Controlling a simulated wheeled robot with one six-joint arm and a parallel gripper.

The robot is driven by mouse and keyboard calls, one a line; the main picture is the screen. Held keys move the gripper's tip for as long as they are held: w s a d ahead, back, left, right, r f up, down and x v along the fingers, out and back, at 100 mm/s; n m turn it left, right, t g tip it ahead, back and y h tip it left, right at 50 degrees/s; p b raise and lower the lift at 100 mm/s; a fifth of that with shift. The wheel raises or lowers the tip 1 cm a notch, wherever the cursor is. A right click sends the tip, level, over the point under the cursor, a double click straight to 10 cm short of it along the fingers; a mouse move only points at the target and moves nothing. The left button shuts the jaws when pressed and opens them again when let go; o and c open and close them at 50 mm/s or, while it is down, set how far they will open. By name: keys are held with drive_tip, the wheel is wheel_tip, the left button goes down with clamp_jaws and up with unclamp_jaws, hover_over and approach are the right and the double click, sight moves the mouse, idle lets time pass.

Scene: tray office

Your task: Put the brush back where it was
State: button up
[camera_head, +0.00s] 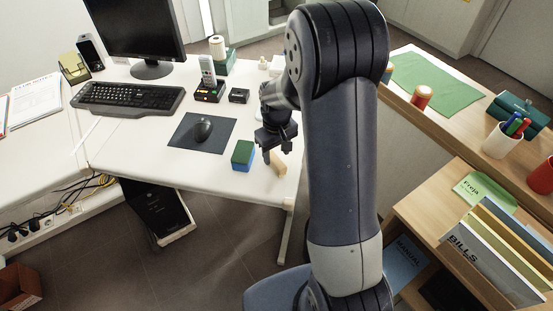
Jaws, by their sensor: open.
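My gripper (276,150) is open and points down over the right front part of the white desk (205,170). A small tan piece (279,165) shows just below the fingers, near the desk's right edge. It may be the brush, but it is too small and partly covered to be sure. I cannot tell whether the fingers touch it. A green-topped blue block (242,155) stands just left of the gripper. No other thing in view is clearly a brush.
A mouse (203,130) lies on a dark mat (189,140). A keyboard (128,97), monitor (133,27) and phone (208,77) stand behind. At right, a wooden counter holds a green mat (437,84), a red-and-tan jar (421,98) and a white pen cup (503,139).

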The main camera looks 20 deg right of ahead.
sight(277, 161)
wheel_tip(277, 161, up, 8)
drive_tip(key=shift+f, duration=0.15)
idle(0.3)
wheel_tip(277, 161, down, 12)
drive_tip(key=shift+f, duration=0.25)
drive_tip(key=shift+r, duration=2)
drive_tip(key=shift+f, duration=0.15)
